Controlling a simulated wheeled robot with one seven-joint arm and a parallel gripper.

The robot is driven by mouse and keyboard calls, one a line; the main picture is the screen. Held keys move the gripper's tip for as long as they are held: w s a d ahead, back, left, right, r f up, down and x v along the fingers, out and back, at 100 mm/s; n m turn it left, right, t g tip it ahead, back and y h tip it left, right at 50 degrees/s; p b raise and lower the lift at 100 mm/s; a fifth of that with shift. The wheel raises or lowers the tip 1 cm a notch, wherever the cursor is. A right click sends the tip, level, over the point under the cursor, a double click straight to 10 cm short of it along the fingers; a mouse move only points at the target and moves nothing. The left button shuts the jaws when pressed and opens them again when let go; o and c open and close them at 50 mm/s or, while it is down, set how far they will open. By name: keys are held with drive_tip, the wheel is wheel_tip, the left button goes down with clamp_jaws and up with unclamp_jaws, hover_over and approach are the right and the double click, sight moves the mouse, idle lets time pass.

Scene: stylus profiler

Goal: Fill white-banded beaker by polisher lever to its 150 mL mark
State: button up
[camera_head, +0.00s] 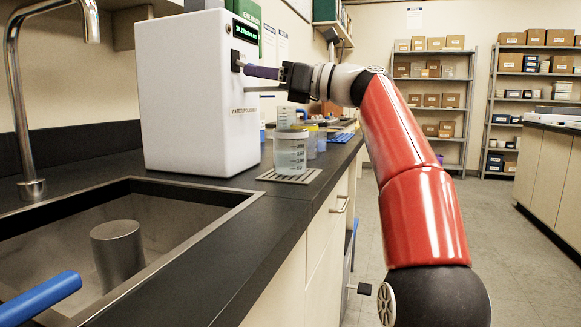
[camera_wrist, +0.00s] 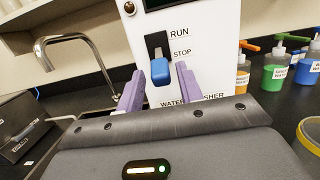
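The white water polisher (camera_head: 195,95) stands on the black counter, with a small lit display near its top. Its blue lever (camera_wrist: 160,71) shows in the wrist view at the lower part of a dark slot, beside the STOP label and below RUN. My gripper (camera_head: 243,67) is at the polisher's front; in the wrist view its purple fingers (camera_wrist: 160,76) are apart, one on each side of the lever. Contact cannot be told. A clear beaker (camera_head: 291,155) with a pale rim band and graduations stands upright on the drip tray (camera_head: 272,176). Its water level is unclear.
A sink (camera_head: 215,207) with a tall faucet (camera_head: 20,110) lies left of the polisher. More beakers (camera_head: 287,115) stand behind the tray. The wrist view shows green (camera_wrist: 276,72) and blue (camera_wrist: 308,70) bottles and a yellow-rimmed container (camera_wrist: 311,133) at the right.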

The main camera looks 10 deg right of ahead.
drive_tip(key=shift+o, duration=0.7)
drive_tip(key=shift+c, duration=0.2)
drive_tip(key=shift+d, duration=0.1)
drive_tip(key=shift+c, duration=0.2)
drive_tip(key=b+v, duration=0.1)
drive_tip(key=v, duration=0.6)
